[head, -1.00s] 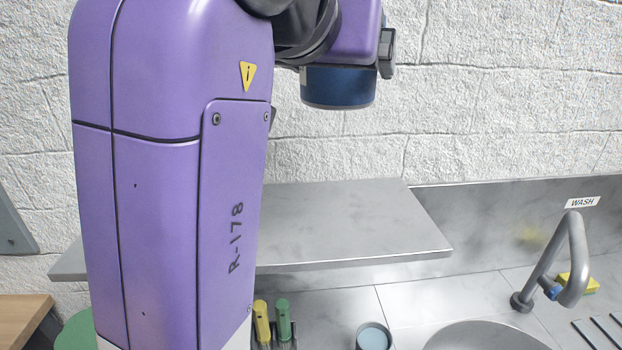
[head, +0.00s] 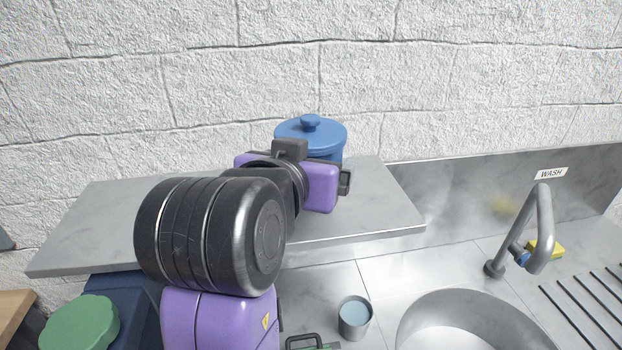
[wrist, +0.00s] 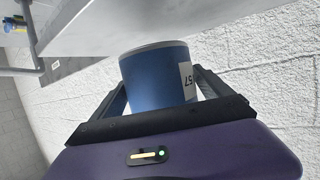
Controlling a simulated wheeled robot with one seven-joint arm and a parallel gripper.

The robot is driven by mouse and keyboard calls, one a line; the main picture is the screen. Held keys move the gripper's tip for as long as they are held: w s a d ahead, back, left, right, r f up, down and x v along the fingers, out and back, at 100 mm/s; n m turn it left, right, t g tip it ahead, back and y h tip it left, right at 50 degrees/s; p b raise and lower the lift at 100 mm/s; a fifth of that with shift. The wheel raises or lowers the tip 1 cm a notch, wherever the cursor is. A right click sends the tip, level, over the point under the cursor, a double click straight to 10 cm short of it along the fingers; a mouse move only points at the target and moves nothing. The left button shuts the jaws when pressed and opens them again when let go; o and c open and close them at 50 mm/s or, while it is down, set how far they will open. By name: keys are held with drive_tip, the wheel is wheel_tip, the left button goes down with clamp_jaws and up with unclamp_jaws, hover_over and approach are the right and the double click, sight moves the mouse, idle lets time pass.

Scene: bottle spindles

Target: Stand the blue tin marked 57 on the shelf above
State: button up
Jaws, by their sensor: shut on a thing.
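The blue tin (head: 323,154) has a blue lid with a knob and is upright over the right part of the grey shelf (head: 120,215). My gripper (head: 330,178) is shut on it from the near side, and my wrist hides the tin's lower part in the head view. In the wrist view the tin (wrist: 158,78) sits between both fingers, and a white label with 57 shows beside the right finger. Its pale-rimmed end is close to the shelf surface (wrist: 130,18). I cannot tell whether it touches.
The shelf looks clear around the tin. Below it are a grey-blue cup (head: 355,318), a round sink (head: 470,325), a tap (head: 542,225) and a yellow sponge (head: 540,249). A green lidded thing (head: 80,325) is at lower left. The rough white wall is behind.

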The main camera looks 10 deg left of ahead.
drive_tip(key=shift+f, duration=1.8)
drive_tip(key=shift+f, duration=0.15)
drive_tip(key=o, duration=1.8)
drive_tip(key=shift+c, duration=0.2)
